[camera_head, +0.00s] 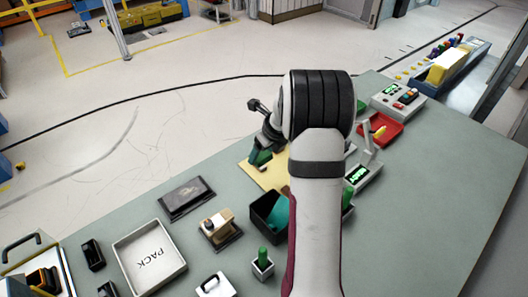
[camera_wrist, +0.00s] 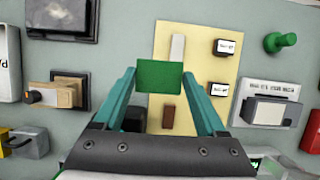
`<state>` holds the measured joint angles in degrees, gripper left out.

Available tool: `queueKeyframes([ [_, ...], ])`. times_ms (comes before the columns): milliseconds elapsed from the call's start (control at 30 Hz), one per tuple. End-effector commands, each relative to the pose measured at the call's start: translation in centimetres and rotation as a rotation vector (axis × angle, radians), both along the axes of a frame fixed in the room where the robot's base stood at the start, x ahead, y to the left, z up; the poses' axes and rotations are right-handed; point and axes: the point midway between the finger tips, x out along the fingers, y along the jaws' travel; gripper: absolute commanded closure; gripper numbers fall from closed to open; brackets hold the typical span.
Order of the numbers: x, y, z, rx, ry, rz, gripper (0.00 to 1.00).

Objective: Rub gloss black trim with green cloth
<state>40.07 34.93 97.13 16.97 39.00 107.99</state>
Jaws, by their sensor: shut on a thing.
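My gripper (camera_wrist: 158,78) has teal fingers and is shut on a small green cloth (camera_wrist: 158,76), a flat rectangle between the fingertips. In the wrist view the cloth overlaps a pale yellow board (camera_wrist: 200,65); I cannot tell if it touches. In the head view the gripper (camera_head: 262,150) is over the same board (camera_head: 252,178), partly hidden by my arm, with the green cloth (camera_head: 261,158) at its tip. A dark, shiny flat panel (camera_head: 187,198) lies left of the board, apart from the cloth; it also shows in the wrist view (camera_wrist: 63,18). I cannot tell whether it is the gloss black trim.
A tan block on a dark base (camera_head: 219,230), a black bin (camera_head: 262,212) with teal contents, a white PACK tray (camera_head: 150,255) and a green-topped holder (camera_head: 263,264) stand nearby. A red tray (camera_head: 381,131) is at the right. The table's right front is clear.

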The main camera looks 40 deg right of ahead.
Motion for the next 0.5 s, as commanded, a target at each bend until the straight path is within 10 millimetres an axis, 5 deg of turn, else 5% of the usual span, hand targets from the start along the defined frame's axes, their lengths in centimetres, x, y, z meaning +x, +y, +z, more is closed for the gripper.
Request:
queueKeyframes([
  [167, 3.3, 3.9, -0.2, -0.001, 0.005, 0.192, 0.71],
  [500, 9.5, 15.6, -0.5, 0.0, 0.002, 0.708, 0.71],
])
